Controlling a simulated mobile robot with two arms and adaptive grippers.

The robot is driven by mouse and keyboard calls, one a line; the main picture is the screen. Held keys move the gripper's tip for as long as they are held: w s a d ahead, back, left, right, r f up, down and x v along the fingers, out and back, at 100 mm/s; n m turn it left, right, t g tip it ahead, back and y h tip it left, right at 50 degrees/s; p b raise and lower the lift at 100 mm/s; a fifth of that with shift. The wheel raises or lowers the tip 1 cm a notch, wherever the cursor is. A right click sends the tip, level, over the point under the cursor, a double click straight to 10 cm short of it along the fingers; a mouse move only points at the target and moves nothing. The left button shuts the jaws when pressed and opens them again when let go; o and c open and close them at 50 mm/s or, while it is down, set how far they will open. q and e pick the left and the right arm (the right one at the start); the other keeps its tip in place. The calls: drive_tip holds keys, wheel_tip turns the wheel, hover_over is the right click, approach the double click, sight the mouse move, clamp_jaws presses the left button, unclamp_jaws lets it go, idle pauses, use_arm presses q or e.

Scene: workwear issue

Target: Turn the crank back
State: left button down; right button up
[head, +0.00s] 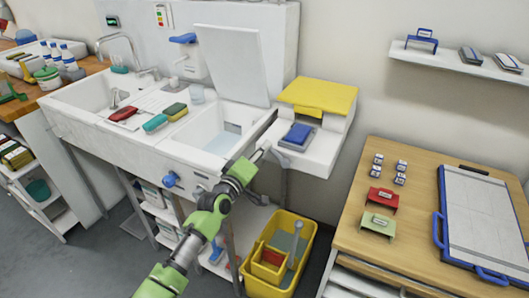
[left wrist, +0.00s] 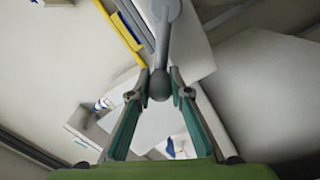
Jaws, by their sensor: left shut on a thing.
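The crank is a grey arm with a round knob (left wrist: 160,85) at its end, seen in the left wrist view. My left gripper (left wrist: 160,84) has its two fingertips closed around the knob, one on each side. In the head view my left gripper (head: 256,158) reaches up to the front of the washing unit, beside the basin's right end. The crank is small there and largely hidden by the gripper, so its angle is hard to tell. My right gripper is not in view.
A yellow-lidded box (head: 318,94) and a blue pad (head: 298,134) sit right of the basin (head: 222,130). A yellow bucket (head: 302,270) stands on the floor below. A wooden table (head: 415,225) with a blue-handled board stands at right. Open floor lies at lower left.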

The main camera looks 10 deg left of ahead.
use_arm(q)
drive_tip(key=shift+f, duration=0.15)
idle(0.3)
drive_tip(key=c, duration=1.8)
unclamp_jaws()
drive_tip(key=shift+c, duration=0.2)
drive_tip(key=shift+s+a, duration=0.1)
drive_tip(key=v, duration=1.1)
drive_tip(key=shift+s+a, duration=0.2)
drive_tip(key=shift+s, duration=0.2)
